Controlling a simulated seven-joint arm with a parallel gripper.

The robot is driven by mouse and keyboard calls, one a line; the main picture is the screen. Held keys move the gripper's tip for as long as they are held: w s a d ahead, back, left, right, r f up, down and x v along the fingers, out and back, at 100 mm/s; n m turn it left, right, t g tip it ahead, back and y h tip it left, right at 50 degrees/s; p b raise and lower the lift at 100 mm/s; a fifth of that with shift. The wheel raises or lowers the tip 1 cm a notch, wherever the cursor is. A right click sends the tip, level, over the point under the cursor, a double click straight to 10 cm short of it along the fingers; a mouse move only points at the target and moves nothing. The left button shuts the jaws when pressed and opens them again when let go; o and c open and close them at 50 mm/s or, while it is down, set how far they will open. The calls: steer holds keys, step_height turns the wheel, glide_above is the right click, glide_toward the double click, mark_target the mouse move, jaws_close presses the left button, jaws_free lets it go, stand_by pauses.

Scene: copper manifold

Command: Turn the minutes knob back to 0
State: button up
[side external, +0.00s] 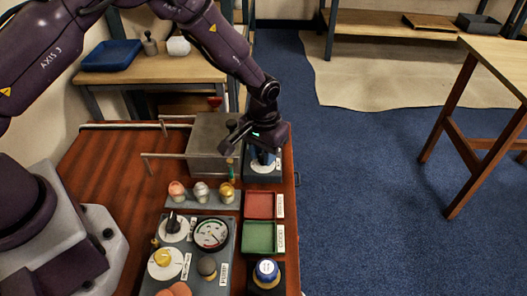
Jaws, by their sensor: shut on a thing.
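My gripper (263,151) points down over a small dark blue-grey box (262,177) at the right edge of the wooden bench, beside the grey metal block. Its fingers are shut on a knob at the top of this box. The fingers hide most of the knob, so I cannot see its pointer. A pale label (263,168) on the box is too small to read. I take this knob for the minutes knob, but no readable marking confirms it.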

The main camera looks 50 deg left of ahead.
stand_by(0.3)
steer(key=o, duration=0.9)
steer(key=shift+o, duration=0.2)
step_height(320, 180, up, 13)
steer(key=s+a+r+m+t, duration=0.1)
steer(key=s+a+r, duration=0.3)
steer(key=s+r, duration=0.5)
steer(key=s+a+r+m+t, duration=0.1)
steer(key=s+a+r+t, duration=0.3)
steer(key=s, duration=1.2)
step_height(320, 180, up, 5)
steer(key=shift+a+f+t, duration=0.1)
steer(key=shift+a+t, duration=0.2)
